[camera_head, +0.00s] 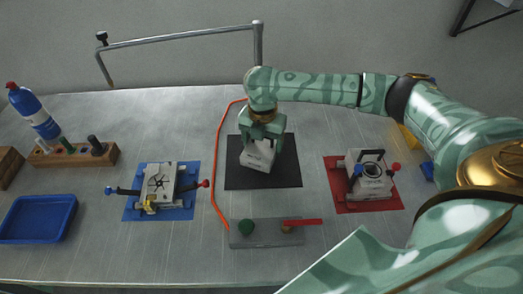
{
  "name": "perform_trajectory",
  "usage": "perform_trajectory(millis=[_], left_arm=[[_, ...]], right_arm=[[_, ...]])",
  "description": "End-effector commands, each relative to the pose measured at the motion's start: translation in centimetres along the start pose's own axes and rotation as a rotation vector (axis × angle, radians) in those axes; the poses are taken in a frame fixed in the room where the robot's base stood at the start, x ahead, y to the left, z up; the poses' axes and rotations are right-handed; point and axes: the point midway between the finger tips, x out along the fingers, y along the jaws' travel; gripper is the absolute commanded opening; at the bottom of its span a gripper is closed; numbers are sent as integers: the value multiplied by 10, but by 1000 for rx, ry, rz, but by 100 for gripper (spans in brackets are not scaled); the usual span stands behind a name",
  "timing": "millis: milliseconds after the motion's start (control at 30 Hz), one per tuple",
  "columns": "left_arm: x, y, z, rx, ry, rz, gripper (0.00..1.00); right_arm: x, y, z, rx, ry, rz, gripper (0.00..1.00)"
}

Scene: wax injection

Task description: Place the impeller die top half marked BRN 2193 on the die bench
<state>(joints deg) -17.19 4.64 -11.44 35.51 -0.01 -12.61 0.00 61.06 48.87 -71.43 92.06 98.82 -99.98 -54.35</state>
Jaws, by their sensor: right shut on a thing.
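My right gripper (265,128) points down over the black mat (285,177) in the middle of the bench. It is shut on a pale grey die block (257,158), which looks like the impeller die top half. The block is tilted in the picture, and its marking is too small to read. I cannot tell whether the block touches the mat. An open die half (158,184) with a dark impeller-shaped pattern lies on the blue mat (131,209) to the left. My left gripper is not in view.
Another die (371,178) with a round opening sits on the red mat (391,203) at right. A grey block with a green knob and red bar (266,233) lies in front. An orange hose (217,165) runs left of the black mat. A blue tray (38,219) stands far left.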

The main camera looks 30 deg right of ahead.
Motion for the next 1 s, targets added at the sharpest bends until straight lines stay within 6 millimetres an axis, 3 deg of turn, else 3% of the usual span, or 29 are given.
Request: perform_trajectory(millis=[33,100,467,500,567,867,1000], left_arm=[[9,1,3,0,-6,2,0],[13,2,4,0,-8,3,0],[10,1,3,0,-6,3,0],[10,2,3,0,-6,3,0],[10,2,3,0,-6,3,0],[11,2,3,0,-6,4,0],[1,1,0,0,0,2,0]], right_arm=[[15,0,-1,-2,4,-4,26],[22,0,-1,-2,3,-3,26],[22,0,-1,-1,1,0,26],[23,-1,-2,-1,1,-2,83],[23,-1,-2,-2,1,-2,96],[21,-1,-1,-2,1,-2,96],[0,0,-1,-2,-1,1,96]])
